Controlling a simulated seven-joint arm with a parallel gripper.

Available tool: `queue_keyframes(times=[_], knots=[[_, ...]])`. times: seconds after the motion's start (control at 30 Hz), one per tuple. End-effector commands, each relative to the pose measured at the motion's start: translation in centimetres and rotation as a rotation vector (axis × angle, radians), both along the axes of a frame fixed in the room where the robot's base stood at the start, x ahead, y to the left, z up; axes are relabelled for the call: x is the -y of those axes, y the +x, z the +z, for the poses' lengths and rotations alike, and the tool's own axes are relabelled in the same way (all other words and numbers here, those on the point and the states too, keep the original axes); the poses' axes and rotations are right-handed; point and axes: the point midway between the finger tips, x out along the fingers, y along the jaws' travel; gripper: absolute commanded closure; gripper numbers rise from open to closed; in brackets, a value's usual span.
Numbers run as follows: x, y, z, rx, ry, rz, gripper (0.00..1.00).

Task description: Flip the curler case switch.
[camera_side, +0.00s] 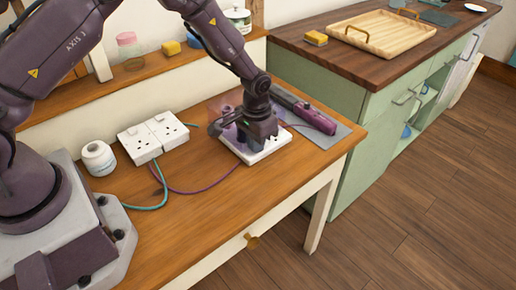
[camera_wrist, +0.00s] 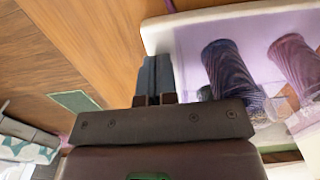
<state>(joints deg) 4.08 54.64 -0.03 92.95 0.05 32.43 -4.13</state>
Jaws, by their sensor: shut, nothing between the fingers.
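The curler case (camera_side: 270,150) is a white tray on the wooden desk, under my gripper. In the wrist view the case (camera_wrist: 215,20) shows a white rim, a lilac inside and ridged purple curlers (camera_wrist: 228,70). My gripper (camera_wrist: 156,68) is shut and empty, with its fingers together beside the near curler and overlapping the case's edge in the picture. In the side view my gripper (camera_side: 254,137) points down over the case, and its fingertips are hard to make out. I cannot tell whether they touch the case. I cannot make out the switch clearly in either view.
A purple styling tool (camera_side: 305,110) lies on a grey mat (camera_side: 345,131) behind the case. A white double socket (camera_side: 153,137) with teal and purple cables and a white jar (camera_side: 98,158) stand to the left. The desk front (camera_side: 215,215) is mostly clear.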

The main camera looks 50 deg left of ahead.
Motion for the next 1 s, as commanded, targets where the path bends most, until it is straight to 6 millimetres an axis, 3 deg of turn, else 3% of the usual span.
queue_keyframes(times=[0.17, 1.0], knots=[[0.0, 0.0, 0.2, 0.002, 0.0, -0.001, 1.0], [0.0, 0.0, 6.6, 0.002, 0.0, 0.0, 1.0]])
